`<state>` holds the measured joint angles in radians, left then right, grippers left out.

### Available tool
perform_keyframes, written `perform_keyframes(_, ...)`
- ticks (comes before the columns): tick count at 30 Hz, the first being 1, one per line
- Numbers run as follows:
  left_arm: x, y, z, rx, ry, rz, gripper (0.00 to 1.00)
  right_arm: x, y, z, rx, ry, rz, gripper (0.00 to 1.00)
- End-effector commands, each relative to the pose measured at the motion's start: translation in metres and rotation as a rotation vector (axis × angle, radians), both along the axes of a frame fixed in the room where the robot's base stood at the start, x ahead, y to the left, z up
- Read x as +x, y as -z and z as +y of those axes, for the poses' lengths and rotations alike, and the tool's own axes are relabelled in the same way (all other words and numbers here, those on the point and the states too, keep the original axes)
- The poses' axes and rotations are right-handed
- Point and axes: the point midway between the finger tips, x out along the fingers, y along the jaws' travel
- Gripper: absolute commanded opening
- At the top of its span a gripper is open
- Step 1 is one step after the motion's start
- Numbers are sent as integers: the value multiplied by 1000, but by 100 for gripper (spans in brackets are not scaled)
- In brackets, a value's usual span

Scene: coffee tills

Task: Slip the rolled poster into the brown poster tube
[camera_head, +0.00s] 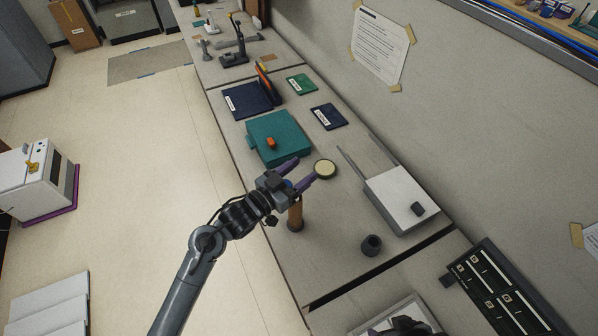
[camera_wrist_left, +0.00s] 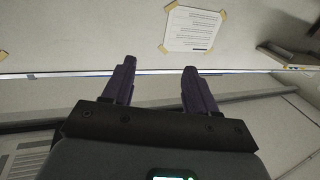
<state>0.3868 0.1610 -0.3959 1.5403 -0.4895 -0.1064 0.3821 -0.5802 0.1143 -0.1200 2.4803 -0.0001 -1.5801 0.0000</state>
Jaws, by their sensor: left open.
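A brown cylinder (camera_head: 296,214), which looks like the poster tube, stands upright near the counter's front edge, just below my left gripper (camera_head: 304,171). Part of its top is hidden by the gripper. My left gripper is open, its purple fingers pointing toward the wall. In the left wrist view the gap between the fingers (camera_wrist_left: 158,68) is empty. I cannot make out a rolled poster in either view. My right gripper is not clearly in view.
A round cream-topped item (camera_head: 325,168) sits just beyond the fingers. A dark cup (camera_head: 371,245) and a white-topped tray (camera_head: 395,200) stand to the right. Bare counter (camera_head: 335,215) lies between.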

Motion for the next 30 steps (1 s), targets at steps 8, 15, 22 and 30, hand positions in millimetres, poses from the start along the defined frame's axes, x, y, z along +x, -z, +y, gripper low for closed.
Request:
perform_keyframes(8, -4, 1, 5, 0, 0, 0, 58, 0, 1, 0, -1, -1, 0, 86)
perform_keyframes(15, -27, 3, 30, 3, -2, 0, 58, 0, 6, -2, -8, -5, 0, 86)
perform_keyframes(22, -54, 2, 59, 1, -1, 0, 58, 0, 11, -2, -11, -7, -1, 86)
perform_keyframes(30, -71, 1, 78, 1, 0, 1, 58, 0, 14, -2, -8, -6, 0, 86)
